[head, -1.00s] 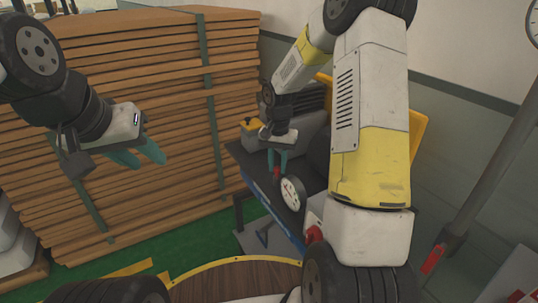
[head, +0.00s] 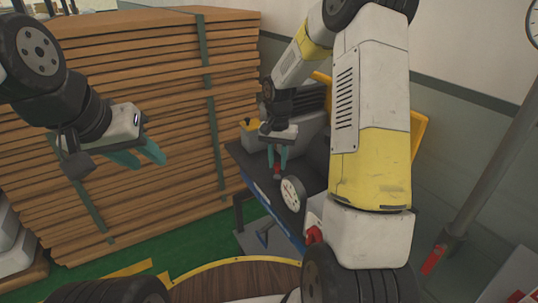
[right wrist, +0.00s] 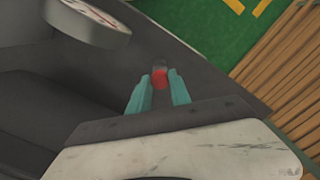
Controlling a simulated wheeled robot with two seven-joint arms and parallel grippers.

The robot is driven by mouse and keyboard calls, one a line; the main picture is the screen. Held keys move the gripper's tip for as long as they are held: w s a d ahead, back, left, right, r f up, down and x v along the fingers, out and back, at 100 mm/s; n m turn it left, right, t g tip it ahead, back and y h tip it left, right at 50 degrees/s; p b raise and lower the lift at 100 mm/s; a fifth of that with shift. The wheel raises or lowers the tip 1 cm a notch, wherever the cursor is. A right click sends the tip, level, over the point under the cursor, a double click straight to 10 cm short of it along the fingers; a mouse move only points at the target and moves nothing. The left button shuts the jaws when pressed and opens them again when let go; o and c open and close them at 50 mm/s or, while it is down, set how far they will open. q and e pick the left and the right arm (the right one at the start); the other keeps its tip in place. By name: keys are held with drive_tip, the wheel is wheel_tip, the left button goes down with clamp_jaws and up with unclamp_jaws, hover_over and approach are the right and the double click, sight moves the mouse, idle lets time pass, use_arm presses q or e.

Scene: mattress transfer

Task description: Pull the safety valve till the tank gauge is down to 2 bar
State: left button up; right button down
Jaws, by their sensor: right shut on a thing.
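The safety valve, a small red piece on a dark stem, stands on the dark tank top; it shows in the head view (head: 277,169) and the right wrist view (right wrist: 160,80). My right gripper (head: 278,164) is shut on it from above, with the red piece between its teal fingertips (right wrist: 160,77). The round white tank gauge (head: 292,194) is close to the valve; its needle is too small to read. The gauge also shows edge-on in the right wrist view (right wrist: 92,22). My left gripper (head: 139,161) is empty, its teal fingers apart, in front of the stacked boards.
A tall strapped stack of wooden boards (head: 150,90) stands behind the left gripper. A dark machine with a blue side (head: 268,200) carries the valve. Green floor (head: 195,240) lies in front of the boards. A grey pole (head: 490,170) stands at right.

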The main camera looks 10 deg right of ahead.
sight(278, 164)
drive_tip(key=c, duration=1.2)
unclamp_jaws()
drive_tip(key=shift+r, duration=3.85)
drive_tip(key=shift+r, duration=0.1)
